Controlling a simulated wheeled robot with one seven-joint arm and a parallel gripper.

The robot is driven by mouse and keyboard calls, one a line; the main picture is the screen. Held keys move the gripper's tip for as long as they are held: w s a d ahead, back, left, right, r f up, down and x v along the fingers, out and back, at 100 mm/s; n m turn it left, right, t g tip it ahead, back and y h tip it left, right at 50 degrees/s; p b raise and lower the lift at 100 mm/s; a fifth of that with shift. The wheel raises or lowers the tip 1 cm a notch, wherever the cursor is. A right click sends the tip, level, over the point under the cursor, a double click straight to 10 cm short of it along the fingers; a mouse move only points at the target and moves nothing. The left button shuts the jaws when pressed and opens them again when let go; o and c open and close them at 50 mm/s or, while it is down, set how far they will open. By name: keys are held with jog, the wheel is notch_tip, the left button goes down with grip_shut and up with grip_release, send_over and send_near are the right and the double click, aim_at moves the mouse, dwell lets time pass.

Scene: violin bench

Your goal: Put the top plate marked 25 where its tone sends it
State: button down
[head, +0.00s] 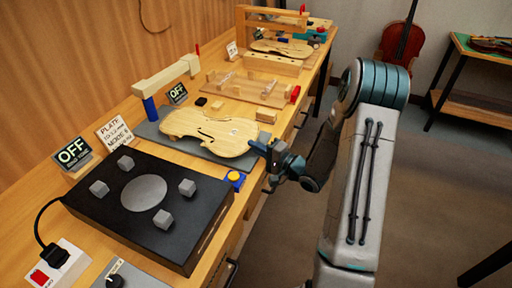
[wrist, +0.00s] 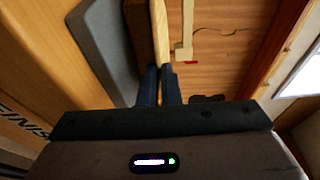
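The top plate (head: 208,130) is pale wood with f-holes and lies flat over a grey mat (head: 198,151) on the bench. A small mark near its right end is too small to read. My gripper (head: 262,148) is at the plate's right end, level with its edge. In the wrist view, my two dark fingers (wrist: 159,85) are close together on either side of the plate's edge (wrist: 160,35), shut on it. I cannot tell whether the plate touches the mat.
A yellow button (head: 235,177) is near the bench edge. A wooden bar (head: 166,75) and another plate (head: 283,47) stand farther back.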

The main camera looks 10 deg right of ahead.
jog(key=shift+f, duration=0.15)
jog(key=c, duration=1.6)
grip_release()
jog(key=shift+c, duration=0.2)
